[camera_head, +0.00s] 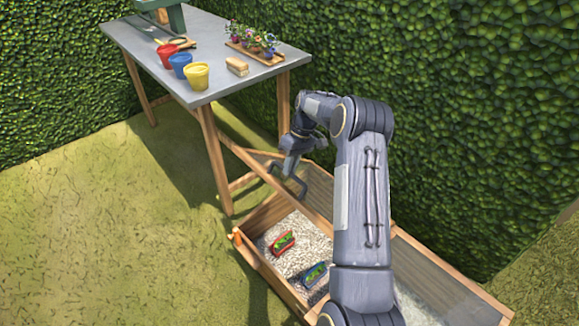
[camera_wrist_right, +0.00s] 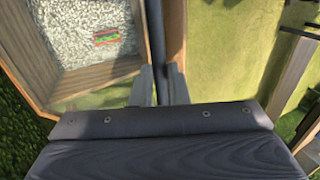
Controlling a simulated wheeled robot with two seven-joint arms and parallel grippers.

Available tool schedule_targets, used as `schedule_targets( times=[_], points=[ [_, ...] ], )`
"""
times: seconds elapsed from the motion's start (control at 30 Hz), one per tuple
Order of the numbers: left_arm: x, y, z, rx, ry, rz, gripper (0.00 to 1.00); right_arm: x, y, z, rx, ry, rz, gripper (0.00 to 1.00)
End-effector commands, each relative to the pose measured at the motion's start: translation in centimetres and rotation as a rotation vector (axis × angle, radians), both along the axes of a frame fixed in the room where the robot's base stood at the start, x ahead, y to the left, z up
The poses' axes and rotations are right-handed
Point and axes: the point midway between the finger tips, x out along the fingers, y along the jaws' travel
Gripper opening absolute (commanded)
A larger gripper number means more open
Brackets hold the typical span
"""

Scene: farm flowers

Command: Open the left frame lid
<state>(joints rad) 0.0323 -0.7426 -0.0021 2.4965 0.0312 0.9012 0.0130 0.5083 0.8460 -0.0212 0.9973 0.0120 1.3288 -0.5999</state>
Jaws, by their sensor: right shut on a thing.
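The left frame lid (camera_head: 318,211), a wood-edged panel, stands raised and tilted at the back of the left frame (camera_head: 262,263). The frame's gravel bed shows below it. My right gripper (camera_head: 287,178) is at the lid's upper edge. The exact grip is partly hidden by the fingers. My right arm covers part of the frame and lid. My left gripper is not in view.
A red packet (camera_head: 282,242) and a blue packet (camera_head: 314,274) lie on the gravel. The right lid (camera_head: 440,280) lies closed. A table (camera_head: 240,85) with coloured pots stands behind left. A hedge (camera_head: 470,120) stands close behind. Grass at left is clear.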

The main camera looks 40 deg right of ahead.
Motion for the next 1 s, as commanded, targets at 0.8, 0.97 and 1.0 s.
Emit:
schedule_targets(
  times=[0.8, 0.97, 1.0],
  points=[
    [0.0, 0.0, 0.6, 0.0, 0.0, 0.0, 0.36, 0.1, -1.9, 4.2, -0.009, -0.003, -0.005, 0.36],
    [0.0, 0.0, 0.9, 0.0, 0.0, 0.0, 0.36, 0.1, -2.7, 6.3, -0.008, 0.0, -0.004, 0.36],
    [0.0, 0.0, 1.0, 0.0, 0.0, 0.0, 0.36, 0.1, -2.8, 6.6, -0.009, -0.001, -0.004, 0.36]
  ],
)
